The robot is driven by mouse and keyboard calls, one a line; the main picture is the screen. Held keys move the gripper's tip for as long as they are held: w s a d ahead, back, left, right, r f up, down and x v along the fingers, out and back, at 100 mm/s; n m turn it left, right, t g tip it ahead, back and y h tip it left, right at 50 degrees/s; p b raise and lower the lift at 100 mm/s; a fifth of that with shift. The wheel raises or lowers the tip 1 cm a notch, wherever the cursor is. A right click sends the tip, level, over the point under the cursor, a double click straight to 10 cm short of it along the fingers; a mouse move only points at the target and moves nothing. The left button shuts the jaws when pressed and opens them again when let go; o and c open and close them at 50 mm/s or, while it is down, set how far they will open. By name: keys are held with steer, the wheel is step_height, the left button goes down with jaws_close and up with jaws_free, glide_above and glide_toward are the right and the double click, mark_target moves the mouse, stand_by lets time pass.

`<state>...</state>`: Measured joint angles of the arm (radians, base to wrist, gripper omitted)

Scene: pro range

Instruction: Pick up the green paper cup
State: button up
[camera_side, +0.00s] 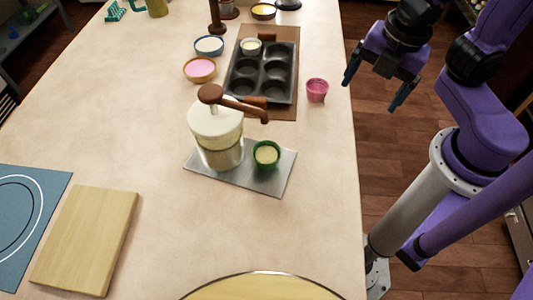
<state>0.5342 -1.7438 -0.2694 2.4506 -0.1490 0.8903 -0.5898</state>
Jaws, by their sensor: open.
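The green paper cup (266,155) stands upright with a pale filling inside. It is on a grey metal plate (243,181), just right of a cream and metal dispenser (217,135) with a brown handle. My gripper (373,95) is open and empty at the upper right, beyond the right edge of the table. It is well apart from the green cup, with its two fingers spread and pointing down.
A pink cup (317,90) stands beside a dark muffin tin (283,72) holding one pale cup (251,47). Bowls of pink (200,69) and white (209,46) contents are left of the tin. A wooden board (86,240) lies front left.

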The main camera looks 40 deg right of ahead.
steer(key=w+a+r+n+t, duration=0.1)
steer(key=w+a+n, duration=0.1)
steer(key=a+n, duration=0.6)
steer(key=n+t+y, duration=0.1)
steer(key=n, duration=1)
glide_toward(266, 151)
steer(key=shift+x, duration=5.1)
steer(key=shift+s, duration=0.2)
steer(key=c, duration=1.1)
steer(key=shift+o, duration=0.2)
steer(key=shift+r+t, duration=0.15)
steer(key=shift+t, duration=0.15)
steer(key=shift+r, duration=0.65)
steer(key=s+d, duration=0.2)
steer(key=s, duration=0.3)
steer(key=s+d, duration=0.2)
steer(key=s, duration=0.4)
steer(key=s+d, duration=0.3)
steer(key=s, duration=0.2)
steer(key=shift+s, duration=0.3)
